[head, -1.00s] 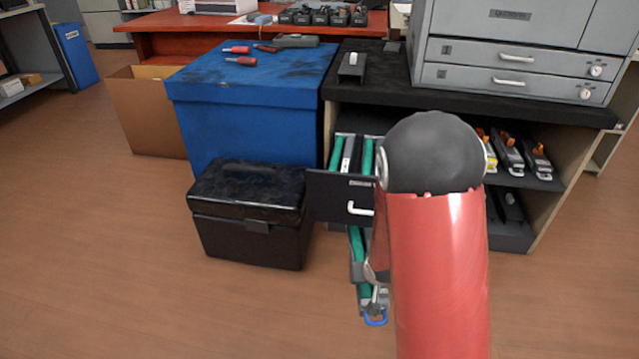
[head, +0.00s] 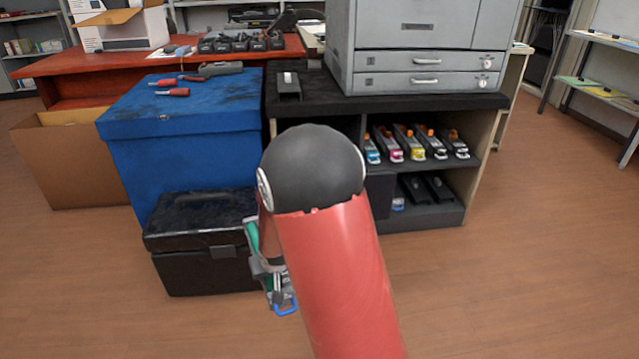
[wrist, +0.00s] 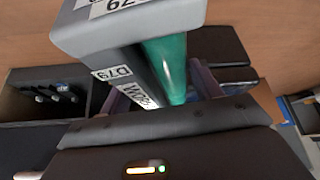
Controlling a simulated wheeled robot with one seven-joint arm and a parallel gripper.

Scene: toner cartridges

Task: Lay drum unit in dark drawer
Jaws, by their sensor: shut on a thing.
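The drum unit has a green roller, a grey body and a blue loop handle (head: 287,307). In the head view it hangs tilted beside my arm, left of the red link. My gripper (head: 266,268) is shut on it and partly hidden by my arm. In the wrist view the drum unit (wrist: 168,60) lies between the fingers of my gripper (wrist: 160,88), with white printed labels on its grey side. The dark drawer is hidden behind my arm in the head view, and I cannot pick it out in the wrist view.
A black case (head: 205,272) stands just left of the held unit, by a blue box (head: 185,140). The black-topped cabinet (head: 390,104) holds several colour-marked cartridges (head: 411,143) on its shelf. A grey printer (head: 425,45) stands on top. Floor at right is clear.

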